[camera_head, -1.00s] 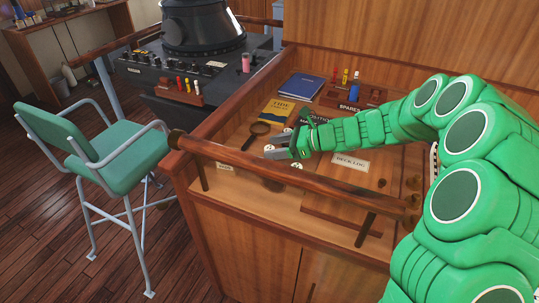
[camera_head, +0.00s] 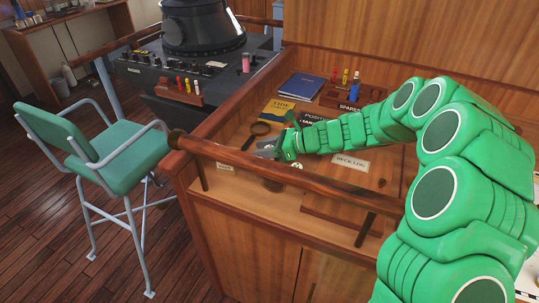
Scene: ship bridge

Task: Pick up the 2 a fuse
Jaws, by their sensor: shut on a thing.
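My gripper (camera_head: 266,151) is low over the wooden chart desk (camera_head: 232,176), behind the front rail. Its grey fingers point left, next to the magnifying glass (camera_head: 260,128). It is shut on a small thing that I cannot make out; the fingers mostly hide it. Red, yellow and blue fuse-like pieces (camera_head: 345,76) stand in the wooden rack marked SPARES (camera_head: 340,97) at the back of the desk. A second rack (camera_head: 178,93) on the dark console holds more coloured pieces. I cannot read which piece is the 2 A fuse.
A wooden rail (camera_head: 290,179) runs along the desk's front. A yellow tide book (camera_head: 279,111), a blue book (camera_head: 303,86) and the deck log (camera_head: 343,183) lie on the desk. A green chair (camera_head: 100,150) stands left. A pink cylinder (camera_head: 245,62) stands on the console.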

